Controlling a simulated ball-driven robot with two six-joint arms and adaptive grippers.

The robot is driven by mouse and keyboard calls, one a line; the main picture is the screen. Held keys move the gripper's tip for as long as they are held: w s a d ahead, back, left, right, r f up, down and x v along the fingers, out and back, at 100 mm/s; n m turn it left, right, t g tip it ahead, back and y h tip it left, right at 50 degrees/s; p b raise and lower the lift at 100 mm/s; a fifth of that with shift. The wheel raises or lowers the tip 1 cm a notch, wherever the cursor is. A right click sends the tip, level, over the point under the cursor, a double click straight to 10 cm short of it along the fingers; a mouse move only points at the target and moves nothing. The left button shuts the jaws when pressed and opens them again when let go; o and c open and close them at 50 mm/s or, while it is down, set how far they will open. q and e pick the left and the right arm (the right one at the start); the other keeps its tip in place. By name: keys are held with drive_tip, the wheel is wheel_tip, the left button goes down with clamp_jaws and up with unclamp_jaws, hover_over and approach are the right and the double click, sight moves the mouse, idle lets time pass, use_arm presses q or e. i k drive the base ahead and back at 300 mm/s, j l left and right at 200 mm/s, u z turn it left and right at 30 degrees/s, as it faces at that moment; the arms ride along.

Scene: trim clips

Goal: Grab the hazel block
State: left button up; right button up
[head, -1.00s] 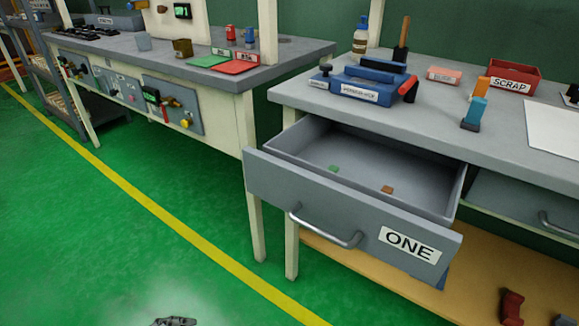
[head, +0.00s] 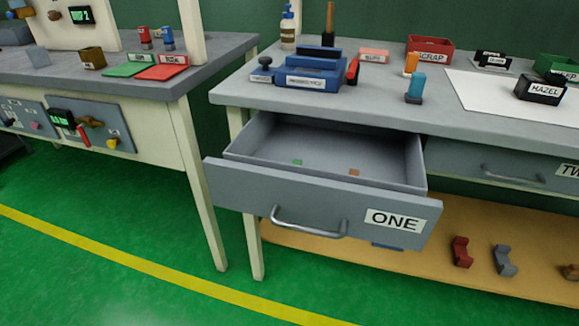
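The hazel block (head: 541,89) is a dark, nearly black block with a white label reading HAZEL. It sits on the right part of the grey workbench in the head view, at the edge of a white sheet (head: 482,92). Nothing is touching it from my side. Neither of my grippers shows in the head view now.
Drawer ONE (head: 320,205) stands open, jutting out from the bench (head: 330,105), with a small green and a small brown piece inside. Drawer TWO (head: 500,172) is shut. A red SCRAP bin (head: 431,52) and a green bin (head: 560,68) stand behind. Green floor (head: 110,270) is free in front.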

sight(549, 89)
drive_tip(key=l+u, duration=0.5)
drive_tip(key=l, duration=0.3)
drive_tip(key=z, duration=1.5)
